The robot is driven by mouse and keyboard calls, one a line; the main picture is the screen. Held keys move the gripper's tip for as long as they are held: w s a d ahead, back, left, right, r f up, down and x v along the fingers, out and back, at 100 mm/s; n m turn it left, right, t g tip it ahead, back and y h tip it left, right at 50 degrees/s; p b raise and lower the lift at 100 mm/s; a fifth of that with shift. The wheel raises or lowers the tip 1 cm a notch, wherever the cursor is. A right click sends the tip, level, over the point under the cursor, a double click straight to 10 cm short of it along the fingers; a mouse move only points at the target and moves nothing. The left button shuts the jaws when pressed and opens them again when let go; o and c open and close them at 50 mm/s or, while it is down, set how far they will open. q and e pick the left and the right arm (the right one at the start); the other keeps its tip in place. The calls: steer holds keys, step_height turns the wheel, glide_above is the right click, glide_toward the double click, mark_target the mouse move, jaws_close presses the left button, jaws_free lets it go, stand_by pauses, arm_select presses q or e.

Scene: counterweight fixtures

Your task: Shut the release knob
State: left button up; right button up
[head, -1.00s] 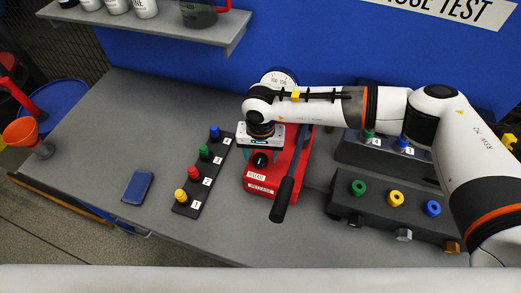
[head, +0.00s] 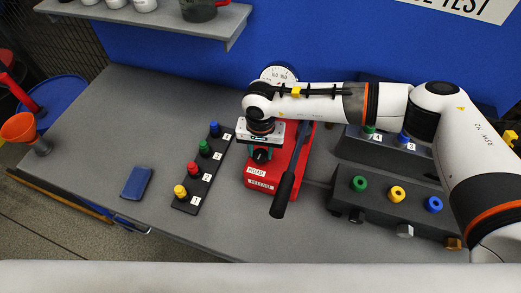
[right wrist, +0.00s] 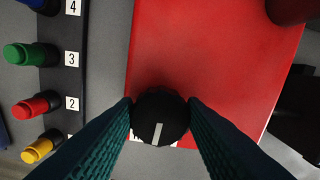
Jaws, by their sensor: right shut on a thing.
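The release knob (right wrist: 160,117) is black and round with a pale pointer line, in the right wrist view. The line points toward the bottom of that picture. The knob sits on the red base (right wrist: 205,45) of the press, above a label it partly hides. My right gripper (right wrist: 161,112) is shut on the knob, one teal finger on each side. In the head view the gripper (head: 261,150) reaches down over the knob (head: 262,156), and two "RELEASE" labels (head: 260,185) show below it. My left gripper is not in view.
A black lever handle (head: 283,195) slants beside the knob. A black strip with colored pegs (head: 187,202) stands left of the red base. Dark blocks with colored knobs (head: 397,208) stand to the right. A blue pad (head: 137,183) lies at left on clear table.

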mark_target(261, 154)
steer(key=m+b, duration=0.4)
steer(key=b, duration=0.2)
steer(key=m+b, duration=0.5)
steer(key=b, duration=0.2)
steer(key=m+b, duration=0.4)
steer(key=b, duration=0.2)
steer(key=shift+s+d+f+m, duration=0.15)
steer(key=shift+f+m, duration=0.1)
steer(key=shift+m, duration=0.15)
steer(key=shift+r+m+b, duration=0.25)
steer(key=shift+m+b, duration=1.55)
steer(key=shift+b, duration=0.05)
steer(key=shift+r, duration=0.1)
steer(key=o, duration=1)
step_height(261, 154, up, 12)
steer(key=b, duration=0.1)
